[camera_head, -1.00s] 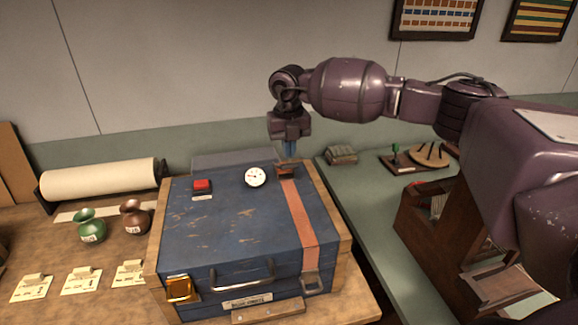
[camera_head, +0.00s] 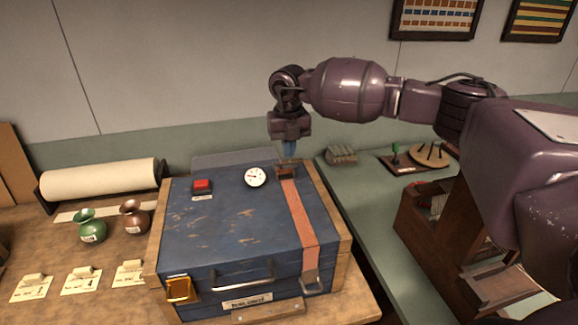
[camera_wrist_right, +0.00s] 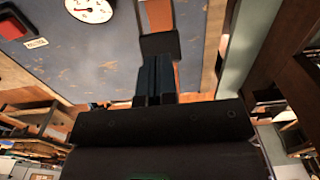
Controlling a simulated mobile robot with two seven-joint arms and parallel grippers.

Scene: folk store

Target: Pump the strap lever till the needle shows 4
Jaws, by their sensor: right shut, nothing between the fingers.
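A blue suitcase (camera_head: 235,225) lies shut in a wooden frame. An orange strap (camera_head: 299,222) runs over its right side, with a dark lever (camera_head: 286,171) at the strap's far end; the lever also shows in the right wrist view (camera_wrist_right: 160,46). A round white dial (camera_head: 255,177) with a needle sits left of the lever; it shows in the wrist view (camera_wrist_right: 92,8). Its numbers are too small to read. My right gripper (camera_head: 288,155) is shut and empty, its fingertips at the lever; whether they touch cannot be told. My left gripper is not in view.
A red button (camera_head: 202,186) sits on the case. A green vase (camera_head: 91,226), a brown vase (camera_head: 134,216) and label cards (camera_head: 82,281) stand on the left. A paper roll (camera_head: 100,179) lies behind. A wooden rack (camera_head: 430,225) stands at right.

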